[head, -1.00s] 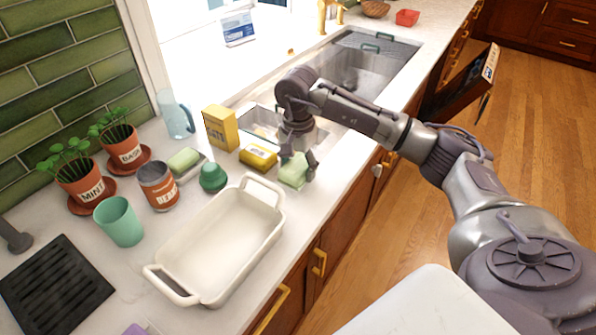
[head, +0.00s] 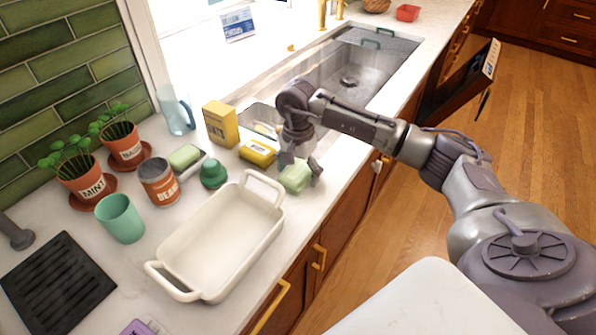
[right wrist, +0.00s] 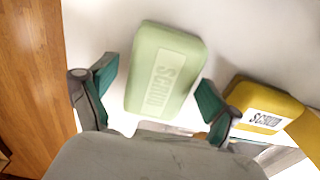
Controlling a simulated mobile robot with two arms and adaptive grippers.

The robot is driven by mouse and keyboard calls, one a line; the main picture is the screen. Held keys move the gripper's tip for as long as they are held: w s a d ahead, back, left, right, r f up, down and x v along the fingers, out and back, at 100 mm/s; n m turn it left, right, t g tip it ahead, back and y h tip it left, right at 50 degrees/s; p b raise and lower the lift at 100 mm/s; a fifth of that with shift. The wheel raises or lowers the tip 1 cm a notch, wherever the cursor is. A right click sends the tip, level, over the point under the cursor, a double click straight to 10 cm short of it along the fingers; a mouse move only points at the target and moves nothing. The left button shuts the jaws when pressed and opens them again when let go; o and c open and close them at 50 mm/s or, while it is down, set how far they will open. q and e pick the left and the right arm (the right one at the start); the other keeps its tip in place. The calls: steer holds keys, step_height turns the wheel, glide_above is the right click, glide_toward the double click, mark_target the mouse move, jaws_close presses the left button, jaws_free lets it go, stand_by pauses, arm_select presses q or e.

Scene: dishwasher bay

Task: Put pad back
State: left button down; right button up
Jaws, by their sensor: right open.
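My right gripper (head: 301,164) is open and low over the pad. In the right wrist view, its green-tipped fingers (right wrist: 158,88) stand on either side of the pad, with a small gap on each side. My left gripper is not in view.
A yellow sponge (head: 257,153) lies close by, left of the gripper. The sink (head: 392,43) lies behind; the counter edge is to the right.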

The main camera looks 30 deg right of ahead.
mark_target(298, 170)
steer(key=shift+r, duration=0.1)
steer(key=shift+r, duration=0.2)
step_height(298, 170, up, 12)
steer(key=b, duration=0.1)
steer(key=shift+f+b, duration=0.15)
steer(key=shift+b, duration=0.15)
